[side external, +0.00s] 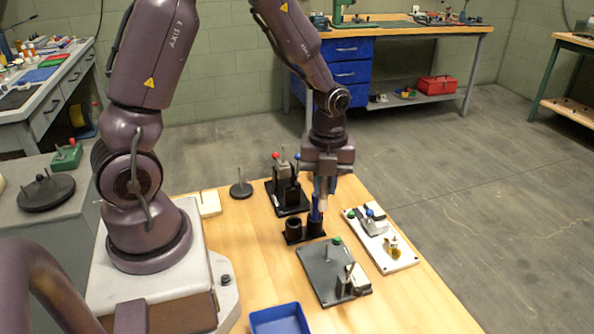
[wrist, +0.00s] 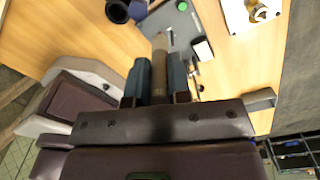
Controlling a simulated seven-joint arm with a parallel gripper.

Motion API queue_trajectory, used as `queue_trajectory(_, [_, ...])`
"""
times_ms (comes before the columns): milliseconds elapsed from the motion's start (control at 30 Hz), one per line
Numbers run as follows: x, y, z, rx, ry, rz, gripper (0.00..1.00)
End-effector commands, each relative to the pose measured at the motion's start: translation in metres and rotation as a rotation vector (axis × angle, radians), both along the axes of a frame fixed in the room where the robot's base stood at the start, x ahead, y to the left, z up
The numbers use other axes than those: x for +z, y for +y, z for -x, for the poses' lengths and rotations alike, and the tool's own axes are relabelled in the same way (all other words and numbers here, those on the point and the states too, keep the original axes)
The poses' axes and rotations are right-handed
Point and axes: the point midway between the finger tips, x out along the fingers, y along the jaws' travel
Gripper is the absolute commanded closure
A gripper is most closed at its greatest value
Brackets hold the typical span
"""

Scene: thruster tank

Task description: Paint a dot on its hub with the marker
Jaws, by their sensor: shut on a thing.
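My gripper (side external: 323,192) is above the table, just over the black holder. In the wrist view, its fingers (wrist: 159,84) are closed around a brown-grey cylinder (wrist: 159,62) with a tan end, probably the marker. A blue upright piece (side external: 315,208) stands at the holder's right cup; it also shows in the wrist view (wrist: 139,9). Whether the held piece touches it is unclear. A brass-coloured bladed part (side external: 394,251), perhaps the one with the hub, is on the white plate (side external: 405,262); it also shows in the wrist view (wrist: 263,13). Its hub is too small to make out.
The black holder's left cup (side external: 293,225) looks empty. A grey plate (side external: 320,277) with a pin and block lies in front. A black fixture (side external: 287,196) stands behind, and a blue tray (side external: 280,320) lies at the near edge. Bare wood surrounds them.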

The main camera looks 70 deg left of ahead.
Motion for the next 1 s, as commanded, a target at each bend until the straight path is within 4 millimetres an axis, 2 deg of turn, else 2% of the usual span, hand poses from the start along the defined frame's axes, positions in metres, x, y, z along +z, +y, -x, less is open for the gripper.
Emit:
queue_trajectory(33, [-0.004,-0.013,-0.02,-0.027,0.0,0.001,1.0])
queue_trajectory(200, [-0.01,-0.053,-0.08,-0.03,-0.007,-0.003,1.0])
queue_trajectory(300, [-0.008,-0.068,-0.106,0.005,-0.016,-0.006,1.0])
queue_trajectory(400, [-0.002,-0.073,-0.124,0.06,-0.029,-0.009,1.0])
queue_trajectory(500, [0.007,-0.072,-0.133,0.12,-0.036,-0.013,1.0])
queue_trajectory(667, [0.003,-0.071,-0.131,0.155,-0.022,-0.015,1.0])
queue_trajectory(1000, [-0.023,-0.071,-0.13,0.153,-0.022,-0.015,1.0])
